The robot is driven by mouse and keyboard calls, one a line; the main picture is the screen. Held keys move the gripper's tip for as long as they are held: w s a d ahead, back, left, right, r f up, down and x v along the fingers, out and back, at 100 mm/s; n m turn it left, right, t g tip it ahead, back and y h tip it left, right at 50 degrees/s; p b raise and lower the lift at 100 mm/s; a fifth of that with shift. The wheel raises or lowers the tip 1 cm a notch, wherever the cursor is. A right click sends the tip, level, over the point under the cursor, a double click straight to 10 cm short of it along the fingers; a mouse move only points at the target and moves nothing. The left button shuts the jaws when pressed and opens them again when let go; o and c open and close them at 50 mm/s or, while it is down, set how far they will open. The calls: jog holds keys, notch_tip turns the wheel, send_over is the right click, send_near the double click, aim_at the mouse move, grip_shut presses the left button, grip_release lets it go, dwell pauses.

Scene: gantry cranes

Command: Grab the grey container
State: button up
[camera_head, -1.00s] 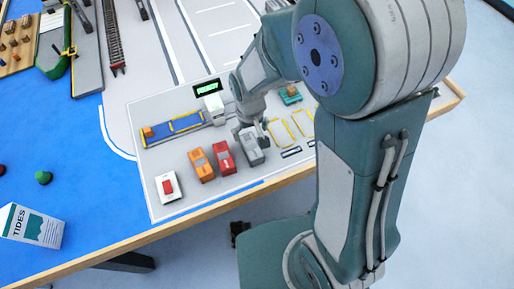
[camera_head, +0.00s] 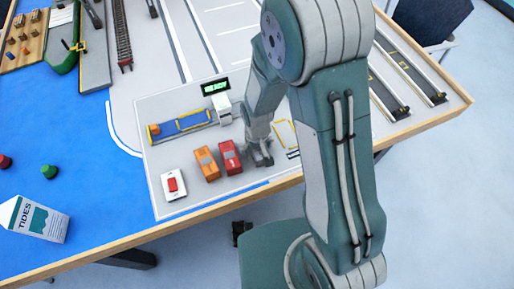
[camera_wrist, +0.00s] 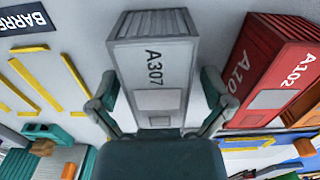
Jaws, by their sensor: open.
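The grey container (camera_wrist: 155,62), marked A307, fills the middle of the wrist view. My gripper (camera_wrist: 160,92) is open, with one finger at each side of the container's near end. Whether the fingers touch its sides cannot be told. In the head view my gripper (camera_head: 262,158) is low over the board, just right of the red container (camera_head: 230,157), and hides the grey container there. The red container, marked A102, also shows right of the grey one in the wrist view (camera_wrist: 278,70).
An orange container (camera_head: 207,163) and a box with a red button (camera_head: 173,184) stand left of the red one. Yellow floor marks (camera_wrist: 35,85) lie left in the wrist view.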

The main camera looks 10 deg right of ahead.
jog(key=c, duration=1.2)
jog(key=shift+r, duration=0.1)
jog(key=shift+c, duration=0.2)
